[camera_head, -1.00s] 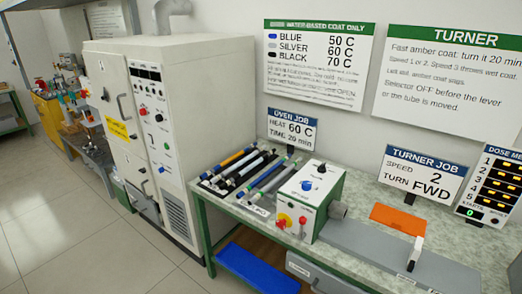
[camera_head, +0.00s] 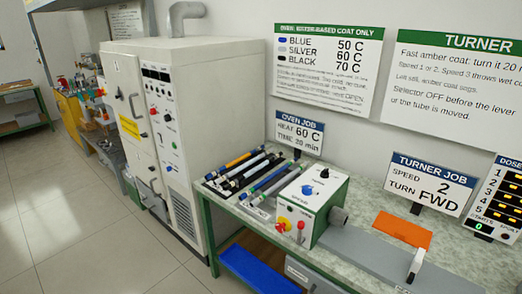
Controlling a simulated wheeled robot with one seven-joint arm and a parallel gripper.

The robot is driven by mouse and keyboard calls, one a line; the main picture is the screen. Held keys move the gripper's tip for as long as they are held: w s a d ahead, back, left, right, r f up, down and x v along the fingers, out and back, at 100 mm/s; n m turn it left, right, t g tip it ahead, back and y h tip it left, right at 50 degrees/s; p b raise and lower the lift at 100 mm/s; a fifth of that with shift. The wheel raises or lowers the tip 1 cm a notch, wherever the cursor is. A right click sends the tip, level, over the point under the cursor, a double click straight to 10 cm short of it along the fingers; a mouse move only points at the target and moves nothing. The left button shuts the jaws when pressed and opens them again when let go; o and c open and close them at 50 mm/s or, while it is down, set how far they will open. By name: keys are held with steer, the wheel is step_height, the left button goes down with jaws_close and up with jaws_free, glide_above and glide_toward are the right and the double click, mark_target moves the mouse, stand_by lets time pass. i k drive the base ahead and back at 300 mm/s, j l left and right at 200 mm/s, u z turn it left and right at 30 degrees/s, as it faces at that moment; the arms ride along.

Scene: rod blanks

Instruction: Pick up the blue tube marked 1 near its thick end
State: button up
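Several tubes lie side by side in a dark rack (camera_head: 216,189) at the left end of the bench, beside the oven. Another tube with a blue section (camera_head: 270,179) lies further right, among black and silver ones. The tubes are too small here to read any number, so I cannot tell which is marked 1. I cannot tell which end is thick. My gripper is not in view.
A white oven cabinet (camera_head: 205,70) stands left of the bench. The turner box (camera_head: 313,200) with knobs stands right of the tubes. Floor (camera_head: 90,210) before the oven is clear.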

mark_target(231, 164)
steer(key=i+j, duration=0.8)
steer(key=i+j+u, duration=0.15)
steer(key=i+j, duration=0.15)
steer(key=i+j+u, duration=0.15)
steer(key=i, duration=0.4)
steer(key=i+j+u, duration=0.15)
steer(key=i, duration=0.25)
steer(key=i+j+u, duration=0.15)
steer(key=i, duration=0.3)
